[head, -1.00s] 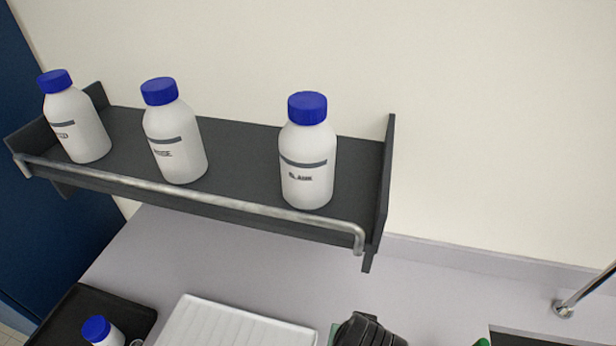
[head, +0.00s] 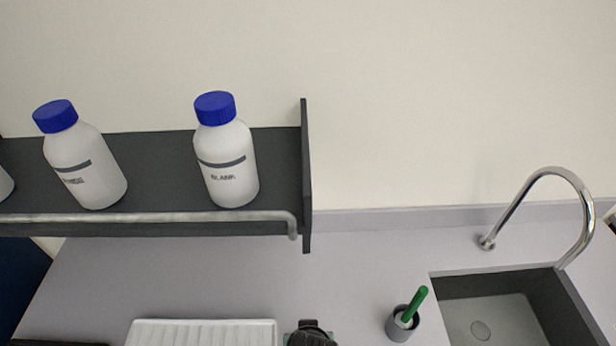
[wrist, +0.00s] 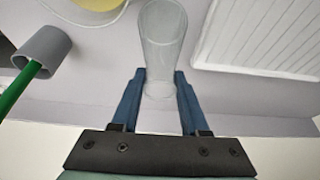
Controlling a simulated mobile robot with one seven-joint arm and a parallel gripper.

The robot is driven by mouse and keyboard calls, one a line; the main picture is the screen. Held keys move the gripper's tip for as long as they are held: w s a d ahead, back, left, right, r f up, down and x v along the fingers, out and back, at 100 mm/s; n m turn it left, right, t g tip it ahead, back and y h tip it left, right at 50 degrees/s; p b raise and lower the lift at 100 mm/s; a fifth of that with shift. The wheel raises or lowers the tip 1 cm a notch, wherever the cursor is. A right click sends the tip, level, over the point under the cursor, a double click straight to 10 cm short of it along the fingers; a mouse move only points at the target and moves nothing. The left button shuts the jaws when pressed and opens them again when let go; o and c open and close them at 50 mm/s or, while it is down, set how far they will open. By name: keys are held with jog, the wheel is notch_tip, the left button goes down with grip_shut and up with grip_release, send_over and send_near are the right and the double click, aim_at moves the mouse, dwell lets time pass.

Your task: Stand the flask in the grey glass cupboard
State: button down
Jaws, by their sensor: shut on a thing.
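In the wrist view, my gripper (wrist: 159,82) has its two blue fingers closed around a clear glass vessel (wrist: 163,40), which I take to be the flask. The fingers hold it at its narrower end, and its wider end points to the top of the picture. The glass looks empty. The flask is not distinguishable in the head view. The grey glass cupboard is not in either view.
A dark wall shelf (head: 148,150) with a front rail bears white blue-capped bottles (head: 228,170). On the pale bench stand a white ribbed tray (head: 205,334) and a grey pot (head: 403,325) with a green-handled tool. A sink (head: 500,310) with a tap is at right.

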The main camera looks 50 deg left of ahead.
jog(key=shift+f, duration=0.1)
jog(key=shift+c, duration=2.1)
grip_release()
jog(key=v, duration=1.2)
jog(key=shift+b, duration=0.45)
